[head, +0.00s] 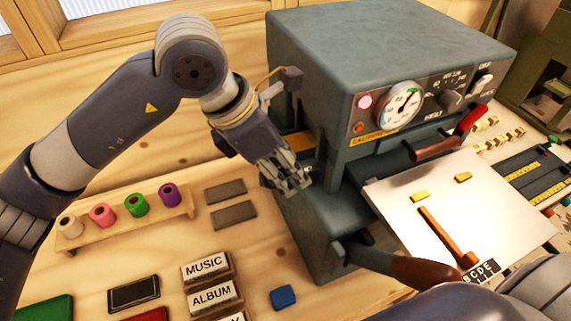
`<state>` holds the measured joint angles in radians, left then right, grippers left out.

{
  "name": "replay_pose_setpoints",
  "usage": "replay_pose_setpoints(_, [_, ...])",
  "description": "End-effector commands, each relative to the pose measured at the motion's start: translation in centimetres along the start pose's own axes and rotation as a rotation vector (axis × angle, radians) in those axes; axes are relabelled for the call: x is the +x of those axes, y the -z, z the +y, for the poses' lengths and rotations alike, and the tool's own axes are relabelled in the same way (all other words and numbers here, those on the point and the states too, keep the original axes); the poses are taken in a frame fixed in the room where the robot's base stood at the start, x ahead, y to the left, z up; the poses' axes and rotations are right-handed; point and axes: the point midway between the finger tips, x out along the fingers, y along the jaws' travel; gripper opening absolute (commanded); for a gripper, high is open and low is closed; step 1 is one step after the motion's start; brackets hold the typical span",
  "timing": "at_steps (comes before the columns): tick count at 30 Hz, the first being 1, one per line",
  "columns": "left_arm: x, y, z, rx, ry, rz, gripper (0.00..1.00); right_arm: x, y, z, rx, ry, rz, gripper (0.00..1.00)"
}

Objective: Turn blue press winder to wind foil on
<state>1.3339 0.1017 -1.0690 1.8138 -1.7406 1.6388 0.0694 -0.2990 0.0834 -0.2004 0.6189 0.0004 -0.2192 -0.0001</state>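The blue-grey press (390,38) stands right of centre, with a round dial (402,103) and a red-tipped lever (470,120) on its front. My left gripper (290,183) is at the press's left side, pointing down, with its fingers close to the side wall. I cannot make out a winder; the gripper may cover it. An orange-gold strip (298,144) shows just behind the gripper. The fingers look close together, but whether they hold something is unclear. My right arm shows only as a grey part at the lower right; its gripper is out of view.
A wooden rack (128,222) at left holds white, pink, green and purple foil rolls. Two grey blocks (232,214), label blocks (212,295) and a blue block (283,297) lie on the table. A wooden-gripped handle (405,268) juts from the press beside a pale plate (500,210).

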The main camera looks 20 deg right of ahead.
Motion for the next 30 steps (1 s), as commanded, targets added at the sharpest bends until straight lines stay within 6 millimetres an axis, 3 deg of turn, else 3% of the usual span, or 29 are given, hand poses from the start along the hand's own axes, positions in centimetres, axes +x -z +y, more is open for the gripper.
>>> replay_pose_setpoints(16, [-10.0,-0.1,0.1,-0.001,-0.005,-0.001,0.4,0.0,0.0,-0.3,0.001,0.003,0.0,0.4])
replay_pose_setpoints(21, [-11.4,-0.1,0.1,0.0,-0.002,-0.001,0.4,0.0,0.0,-0.3,0.001,0.003,0.0,0.4])
replay_pose_setpoints(30, [-11.7,-0.1,0.0,0.001,-0.001,-0.001,0.4,0.0,0.0,-0.3,0.001,0.003,0.0,0.4])
